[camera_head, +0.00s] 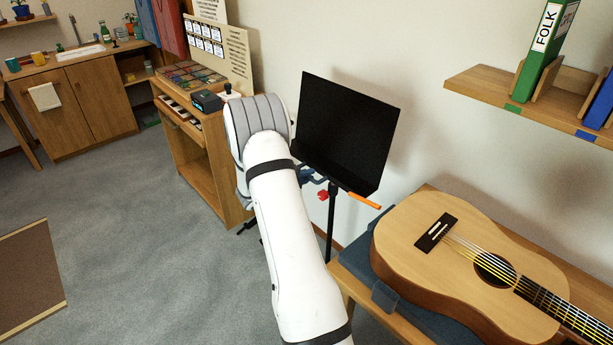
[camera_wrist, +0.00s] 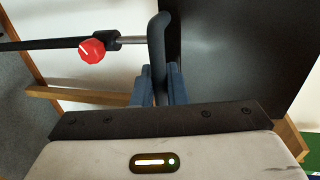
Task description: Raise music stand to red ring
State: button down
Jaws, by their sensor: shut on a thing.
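The black music stand (camera_head: 346,130) stands upright by the wall, its desk tilted back on a dark pole. A red knob (camera_head: 323,195) sits on the pole below the desk. In the wrist view the red knob (camera_wrist: 92,50) is beside a dark collar, with a short bare silver shaft (camera_wrist: 131,41) between collar and bar. My gripper (camera_wrist: 160,78) has its blue fingers shut around a black bar (camera_wrist: 158,40) of the stand, beside the dark desk (camera_wrist: 235,55). In the head view my arm partly hides the gripper (camera_head: 308,177). I cannot make out a red ring.
A guitar (camera_head: 410,235) lies on a bench at the right, close to the pole. An orange stick-like thing (camera_head: 365,200) shows at the desk's lower edge. A wooden cabinet (camera_head: 210,165) stands left of my arm. A shelf (camera_head: 530,100) juts from the wall. Floor at left is open.

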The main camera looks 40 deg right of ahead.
notch_tip(320, 180, up, 10)
jog(key=p, duration=0.7)
jog(key=shift+w+r, duration=0.1)
jog(key=c, duration=1.5)
grip_release()
jog(key=shift+f, duration=0.2)
jog(key=shift+c, duration=0.2)
jog(key=v, duration=0.7)
jog(key=shift+a+b, duration=0.45)
jog(key=shift+r, duration=0.1)
